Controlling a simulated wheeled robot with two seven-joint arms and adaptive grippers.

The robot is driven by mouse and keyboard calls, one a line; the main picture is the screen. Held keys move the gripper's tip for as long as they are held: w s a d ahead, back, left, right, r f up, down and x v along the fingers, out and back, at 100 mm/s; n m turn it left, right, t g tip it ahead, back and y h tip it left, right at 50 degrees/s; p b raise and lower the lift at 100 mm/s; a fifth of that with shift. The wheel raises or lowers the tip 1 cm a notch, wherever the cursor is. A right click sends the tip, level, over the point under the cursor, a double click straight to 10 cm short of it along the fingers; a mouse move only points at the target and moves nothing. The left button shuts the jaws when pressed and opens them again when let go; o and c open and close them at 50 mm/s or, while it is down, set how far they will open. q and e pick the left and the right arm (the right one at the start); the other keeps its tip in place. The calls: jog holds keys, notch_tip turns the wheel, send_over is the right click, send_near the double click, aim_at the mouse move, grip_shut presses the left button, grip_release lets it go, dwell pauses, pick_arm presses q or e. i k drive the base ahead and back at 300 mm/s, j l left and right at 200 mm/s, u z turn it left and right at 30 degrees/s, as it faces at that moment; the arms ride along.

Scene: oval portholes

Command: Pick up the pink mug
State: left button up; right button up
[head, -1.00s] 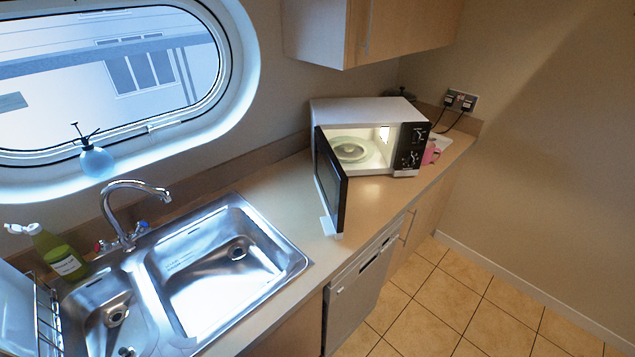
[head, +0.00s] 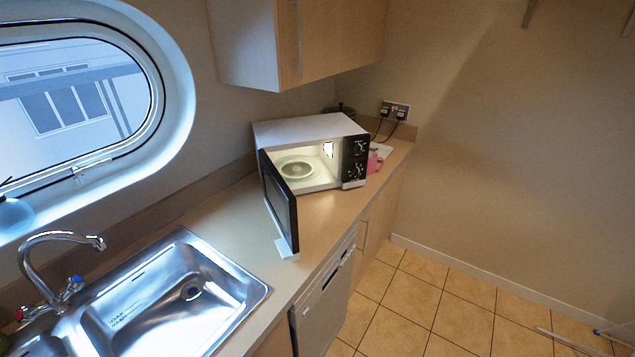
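The pink mug (head: 374,163) stands on the counter at the far end, just right of the microwave (head: 308,158). It is small in the head view and partly hidden behind the microwave's right side. The microwave door is open toward the sink, and a round plate (head: 296,168) shows inside the lit cavity. Neither of my grippers is in view.
The counter (head: 222,215) runs from the sink (head: 150,300) to the corner, mostly bare between sink and microwave. A wall cupboard (head: 335,40) hangs above the microwave. A socket with plugs (head: 394,111) is behind the mug. The tiled floor (head: 440,300) is mainly clear.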

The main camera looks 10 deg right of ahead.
aim_at(372, 163)
jog(key=i+l, duration=0.2)
jog(key=l, duration=0.2)
jog(key=i+l, duration=0.2)
jog(key=l, duration=0.15)
jog(key=i+l+u, duration=0.1)
jog(key=l, duration=0.3)
jog(key=i+l, duration=0.25)
jog(key=i+l+u, duration=0.1)
jog(key=l, duration=0.4)
jog(key=i+l, duration=0.25)
jog(key=l, duration=0.15)
jog(key=i+l, duration=0.2)
jog(key=l, duration=0.2)
jog(key=i+l+u, duration=0.1)
jog(key=l, duration=0.3)
jog(key=i, duration=0.05)
